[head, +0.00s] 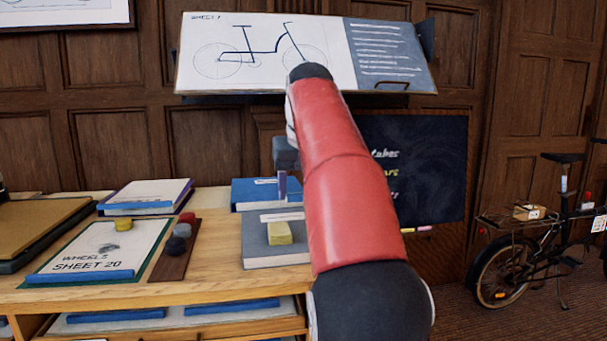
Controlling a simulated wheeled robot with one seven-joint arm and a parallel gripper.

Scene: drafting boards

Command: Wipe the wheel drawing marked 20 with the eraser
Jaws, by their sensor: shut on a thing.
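The white sheet (75,248) lettered "WHEELS SHEET 20" lies on a green-edged board on the left of the table. A grey smudge shows on it, and a yellow round piece (123,225) sits at its top. My gripper (282,182) is above the grey book right of the sheet, pointing down.
A brown tray (165,266) holding red, black and grey pieces lies right of the sheet. A tilted drawing board (270,45) shows a bicycle drawing. A bicycle (515,257) stands at the right.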

